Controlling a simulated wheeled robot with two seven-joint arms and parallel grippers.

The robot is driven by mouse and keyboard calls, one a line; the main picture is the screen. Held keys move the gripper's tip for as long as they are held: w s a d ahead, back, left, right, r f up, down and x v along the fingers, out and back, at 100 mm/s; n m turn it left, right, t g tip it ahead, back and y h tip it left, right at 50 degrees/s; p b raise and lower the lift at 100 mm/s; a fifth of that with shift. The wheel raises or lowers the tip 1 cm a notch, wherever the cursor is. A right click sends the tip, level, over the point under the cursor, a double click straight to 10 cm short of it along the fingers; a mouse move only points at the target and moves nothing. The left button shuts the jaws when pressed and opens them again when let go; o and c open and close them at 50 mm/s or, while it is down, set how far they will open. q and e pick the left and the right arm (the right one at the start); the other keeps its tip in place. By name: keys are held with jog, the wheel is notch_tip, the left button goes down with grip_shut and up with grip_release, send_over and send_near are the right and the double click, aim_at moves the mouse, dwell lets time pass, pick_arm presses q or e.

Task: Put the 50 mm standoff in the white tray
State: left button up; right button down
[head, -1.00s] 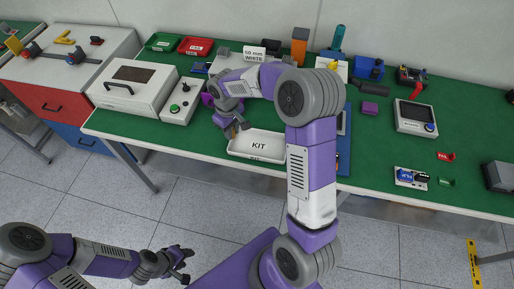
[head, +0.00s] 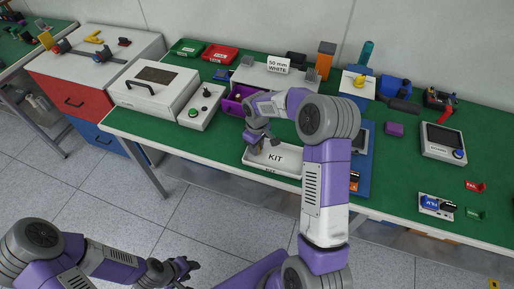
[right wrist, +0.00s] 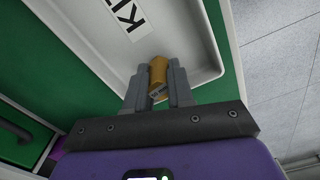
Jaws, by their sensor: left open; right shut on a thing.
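The white tray (head: 290,168), labelled KIT, lies near the front edge of the green bench, and it also shows in the right wrist view (right wrist: 195,30). My right gripper (head: 264,146) is over the tray's left part. In the right wrist view, my right gripper (right wrist: 157,82) is shut on a brass-coloured standoff (right wrist: 159,72), held between the fingertips above the tray floor near one wall. Its length cannot be read, and whether it touches the tray is unclear. My left gripper (head: 186,268) is open and empty, low over the floor, away from the bench.
A purple bin (head: 233,104) stands behind the tray, with a "50 mm WHITE" sign (head: 279,65) further back. A control box (head: 200,108) and white case (head: 155,86) are to the left. A blue mat (head: 361,180) lies right of the tray.

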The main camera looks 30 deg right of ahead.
jog(key=shift+f, duration=0.15)
jog(key=c, duration=1)
grip_release()
jog(key=shift+o, duration=0.2)
jog(key=shift+r, duration=0.3)
notch_tip(320, 180, up, 12)
jog(key=p, duration=0.2)
jog(key=shift+p, duration=0.4)
